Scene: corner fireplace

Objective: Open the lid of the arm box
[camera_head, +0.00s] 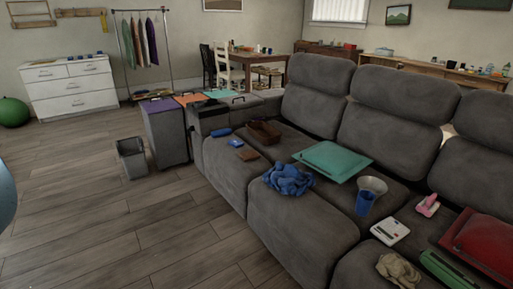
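The grey sofa's left arm (211,122) is box-shaped and stands beside the seat at the left end of the sofa. Its top has a dark area and small handle-like shapes, with flat orange (190,99) and teal (221,94) pieces around it. The top looks flat, with no raised lid visible. The exact lid edge is too small to tell. My gripper is not in view.
A grey cabinet (166,135) with a purple top stands left of the sofa arm, with a grey bin (131,158) in front. The sofa seats hold a blue cloth (288,179), a teal case (333,160) and other items. The wooden floor (120,235) at left is clear.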

